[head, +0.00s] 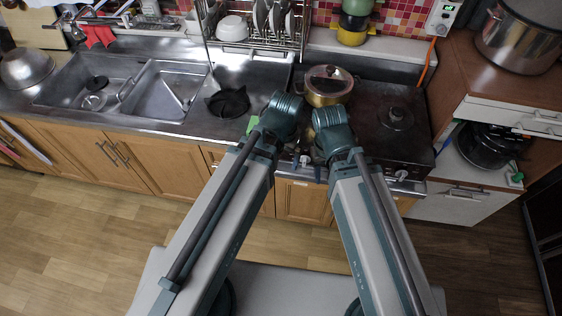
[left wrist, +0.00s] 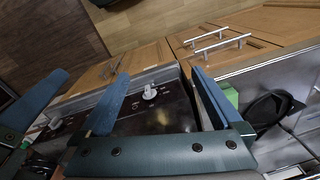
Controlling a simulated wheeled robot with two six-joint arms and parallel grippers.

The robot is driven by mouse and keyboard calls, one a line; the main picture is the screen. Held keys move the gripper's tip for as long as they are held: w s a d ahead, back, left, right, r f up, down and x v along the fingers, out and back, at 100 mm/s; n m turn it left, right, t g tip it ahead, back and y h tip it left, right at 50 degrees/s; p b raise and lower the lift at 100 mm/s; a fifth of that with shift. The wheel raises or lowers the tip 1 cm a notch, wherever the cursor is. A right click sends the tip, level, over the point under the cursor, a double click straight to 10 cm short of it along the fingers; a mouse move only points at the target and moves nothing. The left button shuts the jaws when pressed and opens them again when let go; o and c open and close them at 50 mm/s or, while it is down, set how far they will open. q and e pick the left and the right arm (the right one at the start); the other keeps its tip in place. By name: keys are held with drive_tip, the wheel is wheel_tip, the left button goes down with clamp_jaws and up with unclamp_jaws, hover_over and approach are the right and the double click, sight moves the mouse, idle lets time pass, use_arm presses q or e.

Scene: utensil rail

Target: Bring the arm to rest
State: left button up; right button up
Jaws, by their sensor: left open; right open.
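My left arm (head: 225,215) and right arm (head: 375,215) both reach forward to the front edge of the stove in the head view. The wrists are close together and hide most of both grippers there. In the left wrist view my left gripper (left wrist: 160,80) is open, with two blue fingers spread and nothing between them. Behind its gap is the stove front with a pale knob (left wrist: 150,92). A blue finger at the left of that view looks like part of my right gripper (left wrist: 38,100). I see nothing held.
A lidded brass pot (head: 325,88) stands on the stove (head: 375,140) just beyond my wrists. A black pan-like item (head: 228,102) lies on the steel counter, left of my left wrist. Wooden cabinets (head: 155,165) are below. The wooden floor (head: 90,225) at left is clear.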

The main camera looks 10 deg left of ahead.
use_arm(q)
drive_tip(key=shift+m+g+y, duration=0.3)
drive_tip(key=shift+g+y, duration=0.1)
drive_tip(key=s, duration=0.1)
drive_tip(key=s+d, duration=0.1)
drive_tip(key=s, duration=0.2)
drive_tip(key=shift+d, duration=0.25)
idle(0.5)
